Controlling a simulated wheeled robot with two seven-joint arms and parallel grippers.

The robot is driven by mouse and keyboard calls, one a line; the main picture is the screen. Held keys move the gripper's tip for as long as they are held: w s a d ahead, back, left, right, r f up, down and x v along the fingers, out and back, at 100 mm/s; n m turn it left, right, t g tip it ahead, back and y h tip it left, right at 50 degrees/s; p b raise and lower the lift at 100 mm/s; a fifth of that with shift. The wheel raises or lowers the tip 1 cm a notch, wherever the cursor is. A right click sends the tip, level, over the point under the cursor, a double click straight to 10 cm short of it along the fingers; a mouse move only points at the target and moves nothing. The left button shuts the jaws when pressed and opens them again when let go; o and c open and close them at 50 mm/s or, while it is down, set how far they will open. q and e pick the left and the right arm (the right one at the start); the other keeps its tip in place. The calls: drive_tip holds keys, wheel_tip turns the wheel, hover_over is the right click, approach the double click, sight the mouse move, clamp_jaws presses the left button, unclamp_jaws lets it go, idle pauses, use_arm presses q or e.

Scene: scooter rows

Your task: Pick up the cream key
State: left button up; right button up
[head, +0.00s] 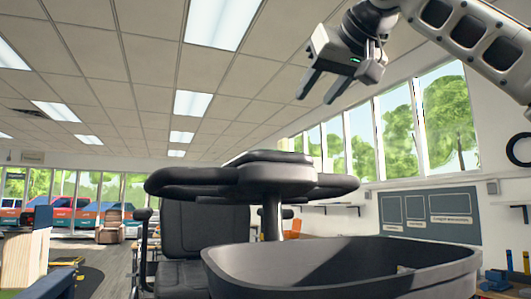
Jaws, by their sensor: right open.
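My right gripper (317,98) is raised at the upper right, under the ceiling. Its two fingers point down and to the left, apart and empty. I cannot make out a cream key in the head view. A small pale spot shows inside the dark basket (260,272) of the scooter in front, too small to identify. My right gripper is well above the scooter's handlebar (275,178) and basket, touching neither. My left gripper is not in view.
The scooter's black seat (205,232) stands behind the handlebar. A wooden-sided block (28,258) is at the left. An armchair (111,226) stands farther back. Blue and yellow items (500,280) lie at the lower right. Open floor shows at the left.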

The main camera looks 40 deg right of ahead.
approach(284, 139)
drive_tip(key=x, duration=0.4)
drive_tip(key=shift+s+d+p, duration=0.1)
drive_tip(key=shift+d+p, duration=0.15)
drive_tip(key=shift+p, duration=0.15)
drive_tip(key=x, duration=0.3)
drive_tip(key=p+x, duration=0.1)
drive_tip(key=x, duration=0.1)
drive_tip(key=shift+r, duration=0.3)
clamp_jaws()
